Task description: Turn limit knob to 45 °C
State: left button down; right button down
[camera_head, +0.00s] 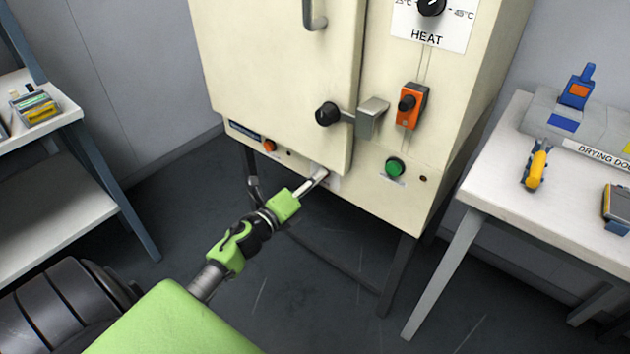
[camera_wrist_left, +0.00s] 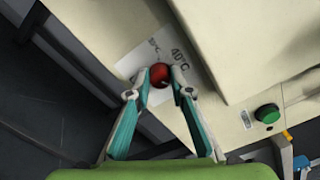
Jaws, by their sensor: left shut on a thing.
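A small red round knob (camera_wrist_left: 160,75) sits on the lower front of the cream oven cabinet (camera_head: 275,65). A white label (camera_wrist_left: 128,66) lies behind it; "40°C" reads on its right part, and another mark on its left is too small to read. My left gripper (camera_head: 321,175) reaches up to the cabinet's lower edge; in the left wrist view its two fingers (camera_wrist_left: 158,84) are closed on the knob from both sides. In the head view the fingers hide the knob. The knob's pointer direction cannot be made out. My right gripper is not in view.
A black HEAT dial (camera_head: 432,5) is higher on the cabinet. A door latch (camera_head: 371,117), orange switch (camera_head: 411,105) and green button (camera_head: 395,167) are to the right of my gripper. A right table (camera_head: 500,190) holds tools; a shelf (camera_head: 60,200) stands left.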

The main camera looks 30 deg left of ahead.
pick_arm(q)
jog(key=shift+f+m, duration=0.1)
jog(key=shift+m, duration=0.3)
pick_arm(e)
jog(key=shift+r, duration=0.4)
pick_arm(q)
jog(key=c, duration=1.8)
grip_release()
jog(key=shift+s, duration=0.1)
jog(key=s, duration=0.8)
jog(key=s+a, duration=0.1)
jog(key=s, duration=0.2)
jog(key=shift+s, duration=0.4)
